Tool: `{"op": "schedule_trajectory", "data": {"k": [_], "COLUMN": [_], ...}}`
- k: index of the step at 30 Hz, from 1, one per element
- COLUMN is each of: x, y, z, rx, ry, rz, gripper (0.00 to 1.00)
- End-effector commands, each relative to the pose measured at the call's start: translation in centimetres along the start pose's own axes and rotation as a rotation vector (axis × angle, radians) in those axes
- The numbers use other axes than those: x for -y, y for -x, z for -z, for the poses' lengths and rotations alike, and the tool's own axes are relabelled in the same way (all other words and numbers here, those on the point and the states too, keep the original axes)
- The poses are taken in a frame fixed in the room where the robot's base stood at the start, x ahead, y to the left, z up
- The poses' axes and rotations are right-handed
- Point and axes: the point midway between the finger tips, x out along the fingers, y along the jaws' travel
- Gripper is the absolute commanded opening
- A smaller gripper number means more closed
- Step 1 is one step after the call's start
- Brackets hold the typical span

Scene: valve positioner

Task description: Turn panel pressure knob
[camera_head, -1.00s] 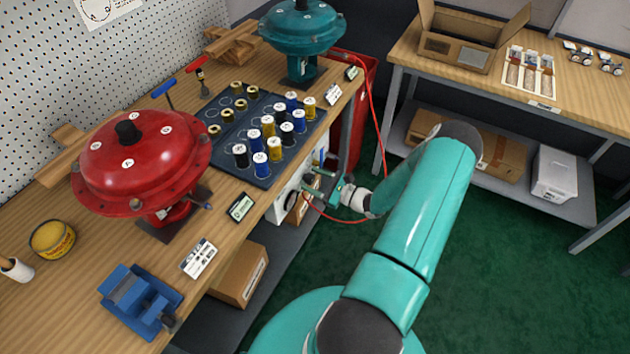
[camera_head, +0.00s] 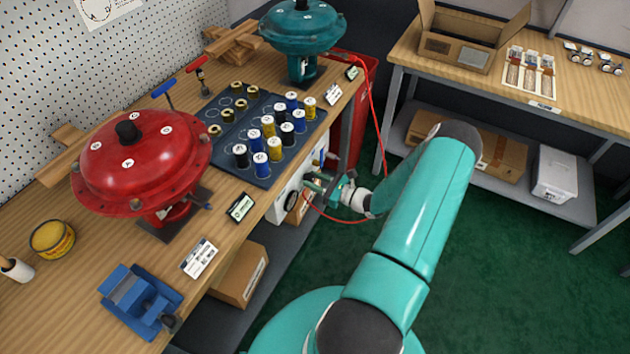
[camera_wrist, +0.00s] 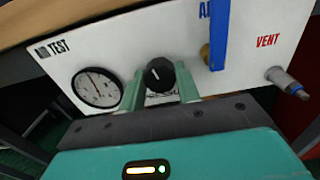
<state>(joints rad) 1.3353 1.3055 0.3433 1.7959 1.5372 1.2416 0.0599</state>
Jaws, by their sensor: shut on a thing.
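The white test panel (camera_wrist: 110,42) hangs below the front edge of the bench. Its black pressure knob (camera_wrist: 158,70) has a white pointer mark and sits to the right of a round dial gauge (camera_wrist: 97,87). My gripper (camera_wrist: 160,84) has one teal finger on each side of the knob and is shut on it. In the head view my gripper (camera_head: 318,184) is at the panel (camera_head: 286,190), and the knob is hidden there by the gripper and the bench edge.
A blue lever (camera_wrist: 219,35) and a vent fitting (camera_wrist: 288,82) stick out of the panel to the right of the knob. A red hose (camera_head: 377,110) loops past my wrist. Green floor (camera_head: 500,280) is free to the right.

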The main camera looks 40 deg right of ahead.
Motion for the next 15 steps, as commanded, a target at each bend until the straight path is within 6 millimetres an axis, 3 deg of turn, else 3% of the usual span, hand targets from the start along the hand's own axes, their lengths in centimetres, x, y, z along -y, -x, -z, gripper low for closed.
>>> {"op": "schedule_trajectory", "data": {"k": [15], "x": [0.04], "y": [0.09], "z": [0.04], "rx": [-0.001], "ry": [-0.487], "rz": [0.001], "gripper": [0.10]}}
